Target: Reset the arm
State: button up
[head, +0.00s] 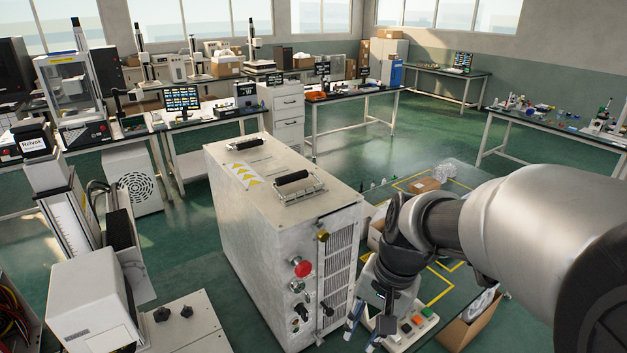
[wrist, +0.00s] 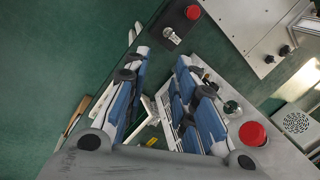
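My arm (head: 530,225) reaches in from the right edge of the head view and bends down at the wrist. My gripper (head: 362,337) points down close to the right side of a grey metal cabinet (head: 255,225). In the wrist view my gripper (wrist: 162,62) shows two blue-padded fingers standing apart. Nothing is clearly held between them. I cannot tell from the head view whether the fingers touch the cabinet or the button box near them.
The cabinet front carries a red knob (head: 302,267) and several smaller fittings. A button box (head: 408,328) lies right beside my gripper. A cardboard box (head: 470,325) stands at lower right. White equipment (head: 95,300) is at left. Open green floor (head: 400,150) lies behind.

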jog(key=s+d+r+n+t+h, duration=0.1)
jog(key=s+d+r+n+t, duration=0.1)
jog(key=s, duration=0.5)
jog(key=s+d+r+n+t+h+b, duration=0.1)
jog(key=s+d+r+n+t, duration=0.1)
jog(key=s, duration=0.6)
notch_tip(320, 180, up, 2)
jog(key=shift+s+d+r+n, duration=0.15)
jog(key=shift+d+n, duration=0.25)
jog(key=shift+n, duration=0.5)
jog(key=shift+a, duration=0.1)
